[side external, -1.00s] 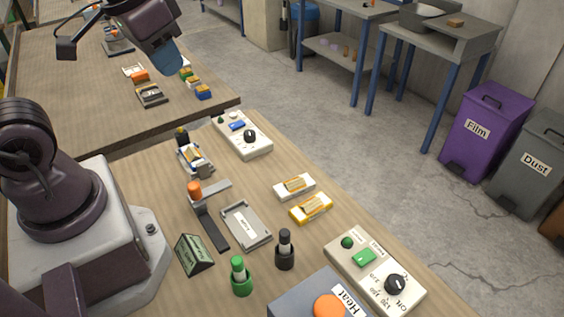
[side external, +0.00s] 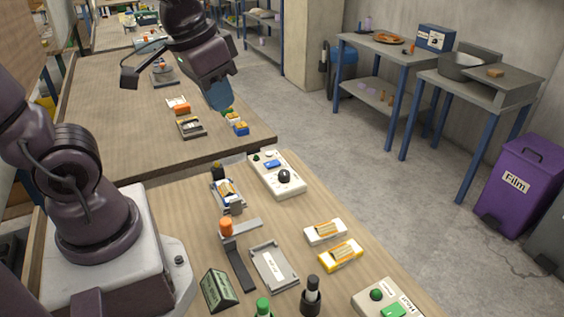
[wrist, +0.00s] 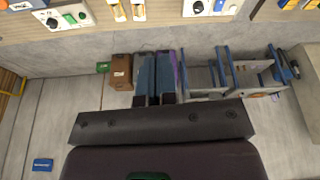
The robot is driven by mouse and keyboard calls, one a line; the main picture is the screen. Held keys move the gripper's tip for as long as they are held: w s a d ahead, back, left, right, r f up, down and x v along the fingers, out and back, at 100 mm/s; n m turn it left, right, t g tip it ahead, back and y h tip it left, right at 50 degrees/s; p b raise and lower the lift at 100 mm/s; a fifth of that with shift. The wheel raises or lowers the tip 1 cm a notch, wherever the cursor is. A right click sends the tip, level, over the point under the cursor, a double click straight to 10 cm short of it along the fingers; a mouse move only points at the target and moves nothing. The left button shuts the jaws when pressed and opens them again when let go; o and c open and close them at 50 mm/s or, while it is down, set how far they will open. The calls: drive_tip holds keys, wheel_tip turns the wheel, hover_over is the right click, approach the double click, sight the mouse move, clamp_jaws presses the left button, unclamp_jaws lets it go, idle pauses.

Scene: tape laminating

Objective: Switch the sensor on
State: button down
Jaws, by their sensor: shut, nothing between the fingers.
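No thing in view is plainly marked as the sensor. Two pale control boxes stand on the near bench in the side view. The far box (side external: 276,173) has a blue button (side external: 272,164), a small green part and a black knob (side external: 284,176). The near box (side external: 384,301), cut by the bottom edge, has a dark green knob and a green button (side external: 393,311). My gripper (side external: 220,97) hangs in the air over the rear table, up and left of the far box. It is shut and empty, apart from both boxes. Its fingertips are hard to make out.
A tray (side external: 273,265), an orange-topped clamp (side external: 227,228), white and yellow boxes (side external: 340,254) and dark and green bottles crowd the near bench. Small coloured blocks (side external: 236,124) lie below my gripper. The floor beyond the bench is clear; a purple bin (side external: 518,184) stands right.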

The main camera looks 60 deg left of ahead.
drive_tip(key=w+a+f+n+g, duration=0.3)
drive_tip(key=w+a+f+n, duration=0.2)
drive_tip(key=w+a, duration=0.25)
drive_tip(key=n, duration=1.1)
hover_over(276, 162)
wheel_tip(276, 162, down, 10)
drive_tip(key=shift+r+n, duration=0.2)
drive_tip(key=shift+n, duration=0.1)
wheel_tip(276, 162, down, 14)
drive_tip(key=shift+f, duration=0.1)
